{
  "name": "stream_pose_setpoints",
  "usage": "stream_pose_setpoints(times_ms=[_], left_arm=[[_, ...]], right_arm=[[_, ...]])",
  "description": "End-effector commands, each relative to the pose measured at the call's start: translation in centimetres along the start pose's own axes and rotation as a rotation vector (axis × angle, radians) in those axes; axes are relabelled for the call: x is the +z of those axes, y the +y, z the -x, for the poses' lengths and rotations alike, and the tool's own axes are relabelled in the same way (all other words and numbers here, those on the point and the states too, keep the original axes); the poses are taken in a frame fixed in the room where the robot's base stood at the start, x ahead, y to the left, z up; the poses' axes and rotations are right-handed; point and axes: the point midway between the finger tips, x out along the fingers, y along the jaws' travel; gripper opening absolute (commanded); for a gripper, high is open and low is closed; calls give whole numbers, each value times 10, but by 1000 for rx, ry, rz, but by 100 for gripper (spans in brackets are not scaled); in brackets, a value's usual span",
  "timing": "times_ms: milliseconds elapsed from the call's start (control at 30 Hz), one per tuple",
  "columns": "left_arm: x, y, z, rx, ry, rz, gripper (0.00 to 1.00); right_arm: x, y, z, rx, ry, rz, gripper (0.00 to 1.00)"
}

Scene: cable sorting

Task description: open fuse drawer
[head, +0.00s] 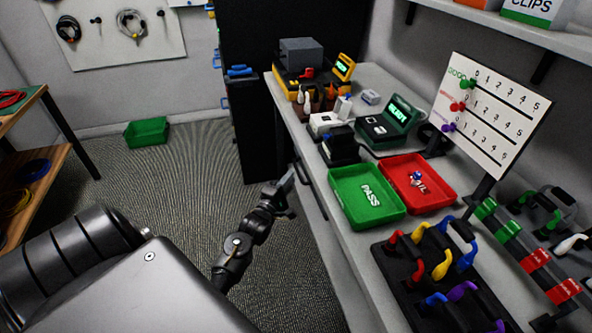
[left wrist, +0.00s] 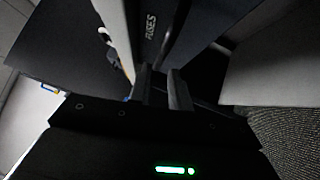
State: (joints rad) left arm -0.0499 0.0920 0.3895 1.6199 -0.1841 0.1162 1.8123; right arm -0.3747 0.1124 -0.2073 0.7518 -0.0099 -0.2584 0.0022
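The fuse drawer shows in the left wrist view as a dark front with a "FUSES" label (left wrist: 150,27). A dark bar handle (left wrist: 182,28) stands out beside the label. In the head view the handle (head: 311,192) runs along the bench's left side, below the top. The drawer looks shut. My left gripper (head: 285,187) is just left of the handle in the head view. In the left wrist view its two fingers (left wrist: 162,88) are parted and point toward the drawer front, with nothing seen between them. Whether they touch the handle cannot be told. My right gripper is not in view.
The bench top (head: 337,235) carries a green PASS tray (head: 345,205), a red FAIL tray (head: 440,195) and a dark rack of coloured cables (head: 400,275). A black cabinet (head: 245,120) stands behind the gripper. The floor left of the bench is open.

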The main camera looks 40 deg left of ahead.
Motion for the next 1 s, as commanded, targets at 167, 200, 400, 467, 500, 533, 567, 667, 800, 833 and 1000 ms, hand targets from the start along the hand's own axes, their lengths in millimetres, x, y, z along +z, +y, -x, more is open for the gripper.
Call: stream_pose_setpoints(times_ms=[167, 200, 400, 467, 500, 533, 567, 667, 800, 833, 1000], left_arm=[[-2, -8, -30, 1, 1, 0, 20], [-2, -8, -35, 1, 1, 0, 20], [-2, -8, -49, -1, 1, -1, 20], [-2, -8, -50, -1, 1, -1, 20], [-2, -8, -51, -1, 1, -1, 20], [-2, -8, -51, -1, 1, -1, 20], [-2, -8, -51, -1, 1, -1, 20], [-2, -8, -51, -1, 1, -1, 20], [-2, -8, -50, -1, 1, -1, 7], [-2, -8, -50, -1, 1, -1, 3], [-1, -9, -50, -2, 1, -1, 0]], right_arm=[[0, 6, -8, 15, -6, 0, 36], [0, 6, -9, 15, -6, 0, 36], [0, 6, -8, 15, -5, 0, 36], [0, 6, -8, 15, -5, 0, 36], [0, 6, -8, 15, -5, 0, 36], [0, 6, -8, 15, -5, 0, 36], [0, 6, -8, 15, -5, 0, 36], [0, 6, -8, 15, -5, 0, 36], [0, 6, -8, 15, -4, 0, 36], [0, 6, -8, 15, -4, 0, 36], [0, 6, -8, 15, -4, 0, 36]])
